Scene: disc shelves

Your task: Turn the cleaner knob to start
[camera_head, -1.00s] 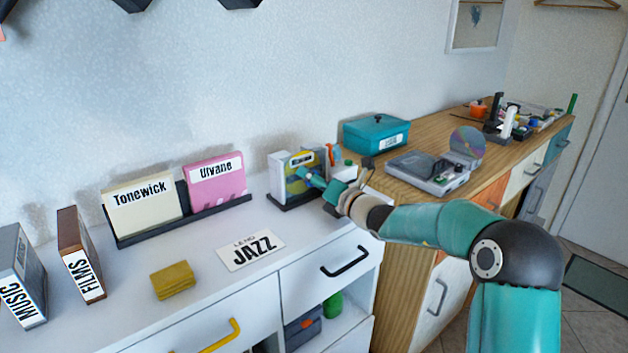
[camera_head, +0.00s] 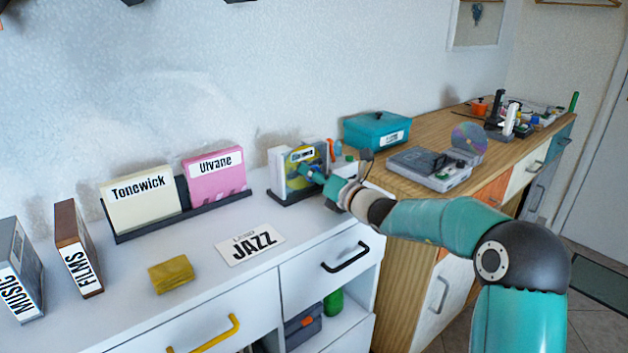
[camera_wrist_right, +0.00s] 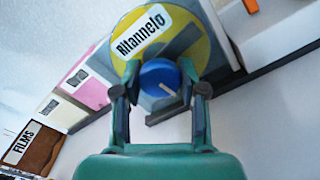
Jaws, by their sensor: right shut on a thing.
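The cleaner (camera_head: 276,172) stands on the white cabinet top, right of the pink sleeve, with a yellow disc labelled "Ritannelo" on its front. In the right wrist view the disc (camera_wrist_right: 195,42) is above and behind the round blue knob (camera_wrist_right: 160,80), which has a pale mark on its face. My right gripper (camera_head: 318,179) reaches the cleaner from the right. In the right wrist view its two fingers (camera_wrist_right: 160,72) are shut on the sides of the knob. My left gripper is not in view.
Tonewick (camera_head: 140,197) and Ulvane (camera_head: 216,178) sleeves stand in a dark rack left of the cleaner. A JAZZ card (camera_head: 250,243) and a yellow cloth (camera_head: 171,275) lie in front. A teal box (camera_head: 377,131) and a grey player (camera_head: 430,168) stand on the wooden cabinet.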

